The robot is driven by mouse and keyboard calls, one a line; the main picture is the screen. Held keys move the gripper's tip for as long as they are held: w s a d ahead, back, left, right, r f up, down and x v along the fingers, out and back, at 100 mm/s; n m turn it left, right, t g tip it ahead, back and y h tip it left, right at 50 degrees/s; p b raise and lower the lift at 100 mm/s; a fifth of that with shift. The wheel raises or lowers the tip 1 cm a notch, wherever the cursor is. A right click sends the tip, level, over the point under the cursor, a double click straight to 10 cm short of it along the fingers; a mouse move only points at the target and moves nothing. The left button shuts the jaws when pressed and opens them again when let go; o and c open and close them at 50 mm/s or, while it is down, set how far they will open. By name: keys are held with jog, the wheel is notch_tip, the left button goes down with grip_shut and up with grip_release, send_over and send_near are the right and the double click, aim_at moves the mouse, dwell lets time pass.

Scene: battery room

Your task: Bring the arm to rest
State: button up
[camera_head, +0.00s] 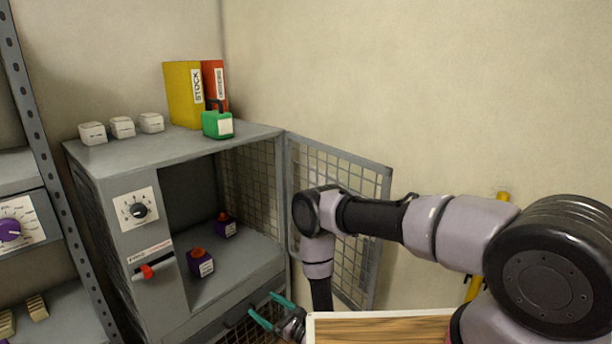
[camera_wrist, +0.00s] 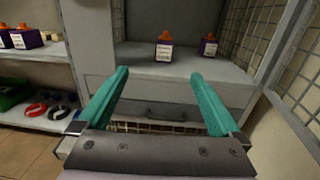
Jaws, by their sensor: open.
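My gripper (camera_head: 267,314) has teal fingers and is open and empty. In the head view it is low in front of the grey cabinet (camera_head: 103,190), near the drawer below the open compartment. In the wrist view my gripper (camera_wrist: 164,98) has its fingers spread wide, with the compartment floor and a drawer handle (camera_wrist: 165,115) beyond them. My arm reaches in from the right and bends down at the elbow, in front of the open mesh door (camera_head: 352,262).
A shelf rack (camera_head: 45,180) is at left. A wood-topped surface (camera_head: 385,329) is below my arm.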

jog(key=w+a+r+n+g+y, duration=0.3)
jog(key=r, duration=0.8)
jog(key=w+a+r+n+g+y, duration=0.2)
jog(key=a+r+n+g, duration=0.15)
jog(key=r, duration=0.75)
jog(key=s+d+r+n+g+h, duration=0.15)
jog(key=r+n+g, duration=0.25)
jog(key=r, duration=0.7)
jog(key=s+d+r+n+g, duration=0.1)
jog(key=d+r+n+g, duration=0.3)
jog(key=r, duration=0.6)
jog(key=s+d+r+n+g+h, duration=0.1)
jog(key=s+d+r+n+h, duration=0.55)
jog(key=d+r, duration=0.4)
jog(key=s+d+r+t+h, duration=0.3)
jog(key=d+t, duration=0.1)
jog(key=d, duration=0.5)
jog(key=s+d+r+t+h, duration=0.3)
jog(key=d, duration=0.6)
jog(key=s+d+r+t+h, duration=0.3)
jog(key=s+d+t, duration=0.1)
jog(key=d, duration=0.5)
jog(key=shift+r+t+h, duration=0.25)
jog(key=shift+t+h, duration=0.05)
jog(key=shift+t, duration=0.05)
jog(key=shift+c, duration=0.3)
